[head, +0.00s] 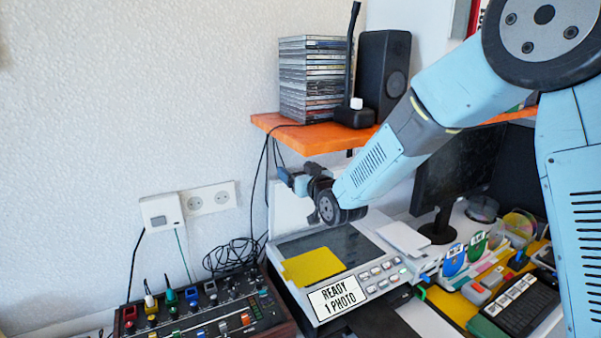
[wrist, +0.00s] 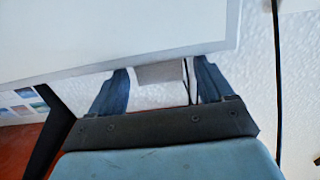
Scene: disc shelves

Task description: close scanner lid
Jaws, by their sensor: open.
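The scanner (head: 372,284) stands on the desk with its lid (head: 292,213) raised, nearly upright, against the wall side. A yellow sheet (head: 313,266) lies on the left part of its dark glass (head: 352,243). The front label reads "READY 1 PHOTO". My gripper (head: 284,176) is at the raised lid's top edge. In the wrist view, a white panel that looks like the lid (wrist: 110,35) fills the top. My open fingers (wrist: 163,82) reach its edge, with a small grey piece (wrist: 162,73) between them. I cannot tell whether they touch the lid.
An orange shelf (head: 318,138) with a CD stack (head: 311,80) and speaker (head: 383,72) hangs just above my gripper. A mixer (head: 205,310) stands left of the scanner. A monitor (head: 455,170) and cluttered desk items are at the right. Black cables hang behind the scanner.

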